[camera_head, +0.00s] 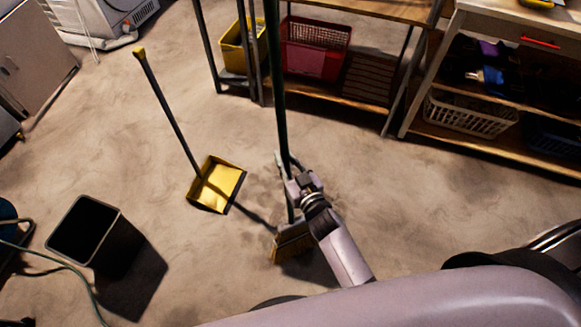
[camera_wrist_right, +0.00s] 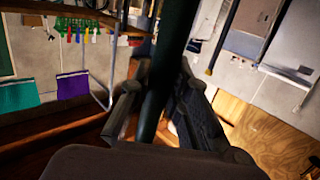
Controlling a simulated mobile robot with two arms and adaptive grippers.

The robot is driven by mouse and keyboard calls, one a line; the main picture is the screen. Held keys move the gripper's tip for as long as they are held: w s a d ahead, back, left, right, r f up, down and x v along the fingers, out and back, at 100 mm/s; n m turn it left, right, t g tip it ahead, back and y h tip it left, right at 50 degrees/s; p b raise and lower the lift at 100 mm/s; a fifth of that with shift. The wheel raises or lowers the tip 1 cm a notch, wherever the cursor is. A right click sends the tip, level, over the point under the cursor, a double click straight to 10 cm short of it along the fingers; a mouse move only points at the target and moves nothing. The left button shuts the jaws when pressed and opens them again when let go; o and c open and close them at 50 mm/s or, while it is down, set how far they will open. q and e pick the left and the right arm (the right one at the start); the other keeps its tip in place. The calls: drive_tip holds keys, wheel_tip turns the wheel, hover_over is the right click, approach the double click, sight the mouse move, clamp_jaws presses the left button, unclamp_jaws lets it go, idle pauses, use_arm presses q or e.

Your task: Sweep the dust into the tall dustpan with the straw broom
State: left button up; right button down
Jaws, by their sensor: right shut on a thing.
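The straw broom (camera_head: 291,241) stands near the front middle in the head view, its dark green handle rising past the top edge and its straw bristles at the floor. My right gripper (camera_head: 289,182) is shut on the handle. The handle (camera_wrist_right: 160,75) also passes between the fingers of the right gripper (camera_wrist_right: 160,110) in the wrist view. The tall dustpan (camera_head: 221,184), yellow inside with a dark rim and long yellow-tipped handle, stands on the floor left of the broom, apart from it. Darker dust (camera_head: 262,190) shows on the floor between them. My left gripper is out of view.
A black bin (camera_head: 84,232) stands at lower left, with a hose beside it. Shelving with a yellow bin (camera_head: 240,48) and a red crate (camera_head: 316,45) stands behind the broom. A workbench with a white basket (camera_head: 468,114) is at right. Floor around the dustpan is mostly clear.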

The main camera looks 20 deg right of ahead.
use_arm(q)
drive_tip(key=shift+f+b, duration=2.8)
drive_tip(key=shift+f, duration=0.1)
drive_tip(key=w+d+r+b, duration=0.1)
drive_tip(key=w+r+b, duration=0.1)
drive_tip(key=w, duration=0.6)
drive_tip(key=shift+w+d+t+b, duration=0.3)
drive_tip(key=shift+b, duration=0.05)
use_arm(e)
drive_tip(key=r+x, duration=0.2)
drive_tip(key=x, duration=1.7)
drive_tip(key=shift+w, duration=0.5)
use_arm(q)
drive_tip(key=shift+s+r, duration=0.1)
use_arm(e)
drive_tip(key=shift+a+r, duration=0.1)
drive_tip(key=shift+r, duration=0.05)
